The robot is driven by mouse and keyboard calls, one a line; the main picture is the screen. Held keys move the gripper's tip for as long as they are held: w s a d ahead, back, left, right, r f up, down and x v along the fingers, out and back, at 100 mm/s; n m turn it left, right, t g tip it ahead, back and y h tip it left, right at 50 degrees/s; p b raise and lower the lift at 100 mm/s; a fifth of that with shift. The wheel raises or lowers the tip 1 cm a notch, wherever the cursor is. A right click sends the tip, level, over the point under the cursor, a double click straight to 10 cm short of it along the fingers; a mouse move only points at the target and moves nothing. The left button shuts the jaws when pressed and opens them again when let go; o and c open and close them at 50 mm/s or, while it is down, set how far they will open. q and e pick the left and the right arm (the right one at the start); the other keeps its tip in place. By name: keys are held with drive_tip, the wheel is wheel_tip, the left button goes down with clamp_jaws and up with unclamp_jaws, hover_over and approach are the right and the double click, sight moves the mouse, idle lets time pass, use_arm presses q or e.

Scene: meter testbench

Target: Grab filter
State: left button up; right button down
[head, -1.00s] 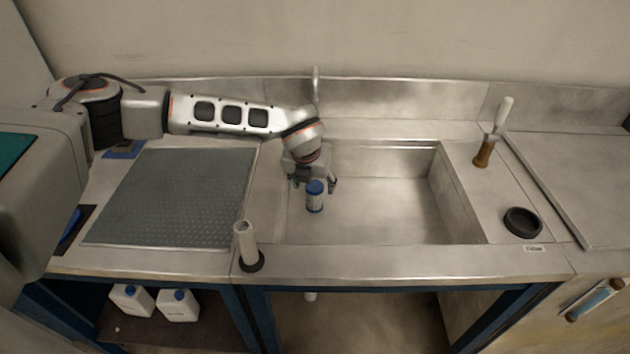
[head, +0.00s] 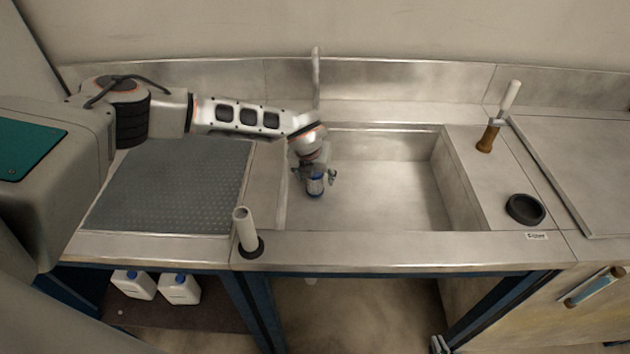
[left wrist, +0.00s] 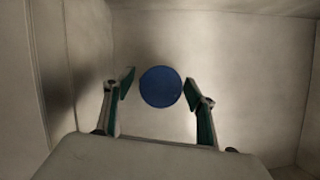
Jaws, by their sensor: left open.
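The filter (head: 316,187), a small white cylinder with blue ends, stands in the left part of the sink. In the left wrist view its round blue top (left wrist: 160,87) sits between my fingers. My left gripper (head: 318,178) is open, with one finger on each side of the filter's top. A gap shows beside the left finger, and the right finger is very close to the blue top. I cannot tell whether it touches. A small grey part at the bottom edge looks like my right gripper (head: 440,344); its fingers are mostly cut off.
The sink (head: 405,236) has steep walls and is otherwise empty. A pale upright tube (head: 243,230) stands by its front left corner. A textured grey mat (head: 170,190) lies left.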

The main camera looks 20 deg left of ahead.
use_arm(q)
drive_tip(key=c, duration=1.4)
drive_tip(key=shift+r, duration=0.1)
